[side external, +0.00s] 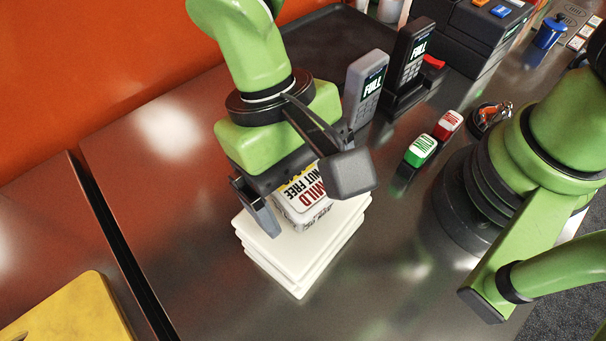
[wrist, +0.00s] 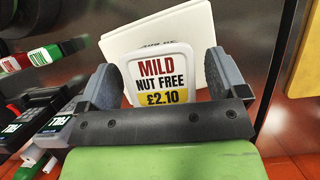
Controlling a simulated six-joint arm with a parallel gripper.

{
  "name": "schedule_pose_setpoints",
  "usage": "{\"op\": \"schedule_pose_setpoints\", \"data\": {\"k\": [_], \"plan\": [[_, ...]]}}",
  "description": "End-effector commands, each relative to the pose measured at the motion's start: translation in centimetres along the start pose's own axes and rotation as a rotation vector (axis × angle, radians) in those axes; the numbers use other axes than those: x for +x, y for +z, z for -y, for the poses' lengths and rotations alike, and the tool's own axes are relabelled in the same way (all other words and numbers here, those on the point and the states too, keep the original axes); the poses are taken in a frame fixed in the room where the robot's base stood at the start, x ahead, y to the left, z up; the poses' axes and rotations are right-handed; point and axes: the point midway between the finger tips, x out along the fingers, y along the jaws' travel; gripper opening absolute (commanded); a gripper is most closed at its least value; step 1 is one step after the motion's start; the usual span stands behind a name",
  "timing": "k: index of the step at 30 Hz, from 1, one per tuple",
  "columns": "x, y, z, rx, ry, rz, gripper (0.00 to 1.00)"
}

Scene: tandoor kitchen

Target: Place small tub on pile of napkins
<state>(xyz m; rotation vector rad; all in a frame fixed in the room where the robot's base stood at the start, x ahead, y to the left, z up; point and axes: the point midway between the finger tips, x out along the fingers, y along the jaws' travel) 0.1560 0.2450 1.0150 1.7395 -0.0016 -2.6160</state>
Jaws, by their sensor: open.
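My gripper (side external: 306,196) is right over the tub and open, with one finger on each side. In the wrist view, gaps show between the tub and both fingers (wrist: 163,84). My gripper hides part of the tub in the side view.
A grey handset (side external: 364,88) and a black one (side external: 408,62) stand behind the pile. A green block (side external: 420,150) and a red block (side external: 448,125) lie to the right. A yellow board (side external: 70,312) is at front left. The counter left of the napkins is clear.

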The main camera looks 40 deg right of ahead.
Motion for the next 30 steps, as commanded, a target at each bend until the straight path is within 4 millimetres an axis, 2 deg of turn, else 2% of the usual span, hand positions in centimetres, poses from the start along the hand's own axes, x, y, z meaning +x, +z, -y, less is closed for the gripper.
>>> {"op": "schedule_pose_setpoints", "data": {"k": [5, 8, 15, 21, 25, 30], "plan": [[-0.5, 0.1, 0.0, -0.001, -0.002, -0.003, 0.91], [-1.9, 0.0, 0.1, -0.002, -0.004, -0.004, 0.91], [-7.2, 0.0, 0.1, 0.0, -0.006, -0.007, 0.91], [-10.6, 0.0, 0.1, -0.001, -0.003, -0.004, 0.91], [-11.8, 0.1, 0.0, -0.001, -0.001, -0.003, 0.91], [-12.3, 0.1, 0.0, 0.0, -0.001, -0.001, 0.91]]}}
